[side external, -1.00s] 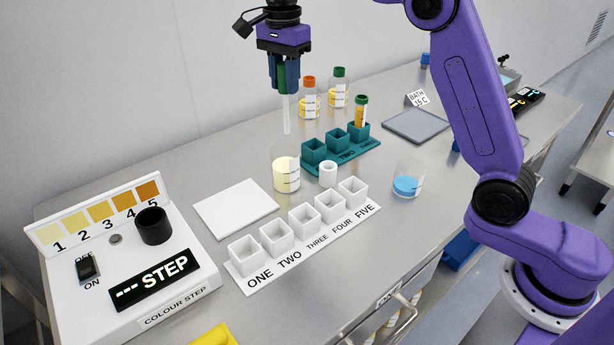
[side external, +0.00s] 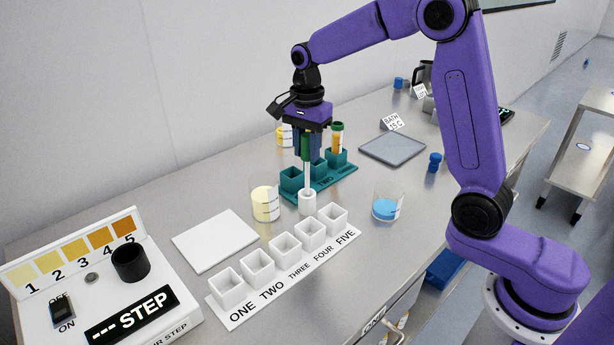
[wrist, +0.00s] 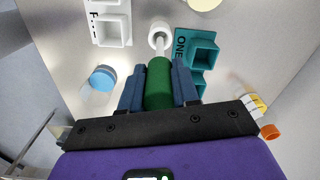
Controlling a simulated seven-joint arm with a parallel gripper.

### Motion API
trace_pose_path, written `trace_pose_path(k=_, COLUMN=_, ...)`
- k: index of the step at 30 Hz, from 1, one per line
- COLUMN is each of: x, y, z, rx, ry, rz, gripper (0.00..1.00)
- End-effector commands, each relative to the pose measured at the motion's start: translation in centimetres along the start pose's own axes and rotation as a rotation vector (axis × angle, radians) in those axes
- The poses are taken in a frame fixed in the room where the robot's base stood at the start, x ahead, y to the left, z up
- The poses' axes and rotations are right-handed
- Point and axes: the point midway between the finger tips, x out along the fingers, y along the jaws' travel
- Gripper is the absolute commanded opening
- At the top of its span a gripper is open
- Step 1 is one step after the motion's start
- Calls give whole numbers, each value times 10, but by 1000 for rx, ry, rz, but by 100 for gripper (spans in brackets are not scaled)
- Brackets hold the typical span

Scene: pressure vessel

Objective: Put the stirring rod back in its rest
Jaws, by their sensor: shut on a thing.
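The stirring rod (side external: 307,178) has a green handle and a pale, thin shaft. My gripper (side external: 305,150) is shut on the green handle and holds the rod upright. The rod's rest is a small white cylinder (side external: 307,203) on the bench, between the yellow beaker and the blue one. The shaft's lower end meets the top of the rest in the side view, and its tip is not visible. In the wrist view the green handle (wrist: 159,84) sits between my fingers and the shaft points into the mouth of the rest (wrist: 160,34). How deep it reaches I cannot tell.
A teal rack (side external: 330,183) stands close behind the rest, with an amber vial (side external: 337,138) in it. A yellow-liquid beaker (side external: 265,204) is to the left, a blue-liquid beaker (side external: 387,208) to the right. White numbered cups (side external: 285,246) stand in front.

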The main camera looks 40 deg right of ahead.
Motion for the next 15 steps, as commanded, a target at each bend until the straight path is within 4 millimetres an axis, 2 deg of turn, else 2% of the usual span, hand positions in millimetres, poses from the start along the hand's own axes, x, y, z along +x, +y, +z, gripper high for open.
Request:
trace_pose_path(k=10, x=40, y=0, z=0, rx=1, ry=0, rz=3, gripper=1)
trace_pose_path(k=15, x=47, y=0, z=0, rx=1, ry=0, rz=0, gripper=1)
